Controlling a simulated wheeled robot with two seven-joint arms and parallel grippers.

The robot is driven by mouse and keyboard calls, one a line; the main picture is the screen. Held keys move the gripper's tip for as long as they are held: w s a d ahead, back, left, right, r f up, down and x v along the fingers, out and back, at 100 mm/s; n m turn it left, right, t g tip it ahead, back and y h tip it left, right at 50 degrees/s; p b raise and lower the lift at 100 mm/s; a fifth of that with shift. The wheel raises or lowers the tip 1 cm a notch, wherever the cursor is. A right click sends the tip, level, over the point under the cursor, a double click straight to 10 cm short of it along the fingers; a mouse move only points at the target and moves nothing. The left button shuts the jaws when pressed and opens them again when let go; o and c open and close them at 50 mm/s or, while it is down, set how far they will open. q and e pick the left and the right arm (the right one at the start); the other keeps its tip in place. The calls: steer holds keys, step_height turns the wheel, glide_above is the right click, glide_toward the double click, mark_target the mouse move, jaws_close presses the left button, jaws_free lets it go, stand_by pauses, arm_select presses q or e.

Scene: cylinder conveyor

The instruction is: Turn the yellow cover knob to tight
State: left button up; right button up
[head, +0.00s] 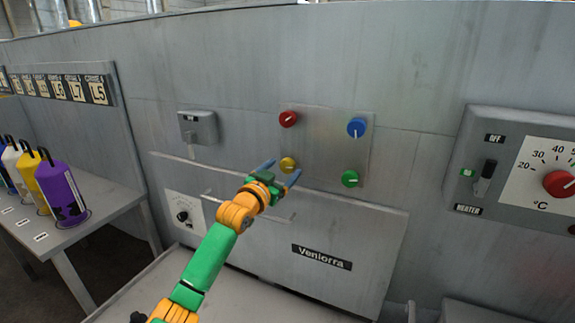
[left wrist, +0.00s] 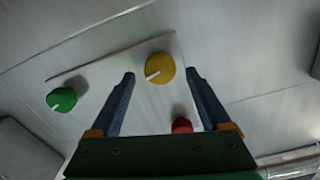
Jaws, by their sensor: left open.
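The yellow knob (head: 288,164) is on the lower left of a metal plate (head: 322,148) on the grey wall. My left gripper (head: 279,170) is in front of it, with blue fingers open. In the left wrist view the yellow knob (left wrist: 159,68) shows between and beyond the two fingertips (left wrist: 160,73), with a white pointer line toward the picture's lower left. The fingers do not appear to touch it. My right gripper is not in view.
The plate also holds a red knob (head: 289,119), a blue knob (head: 356,127) and a green knob (head: 350,179). A heater panel (head: 480,123) is at the right. Several coloured bottles, one purple (head: 60,190), stand on a table (head: 105,210) at the left.

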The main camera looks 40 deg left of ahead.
arm_select(q)
steer(key=shift+w+a+f, duration=0.1)
steer(key=shift+w+a, duration=0.2)
steer(key=shift+w, duration=0.25)
steer(key=shift+d, duration=0.1)
steer(key=shift+c, duration=0.4)
jaws_close()
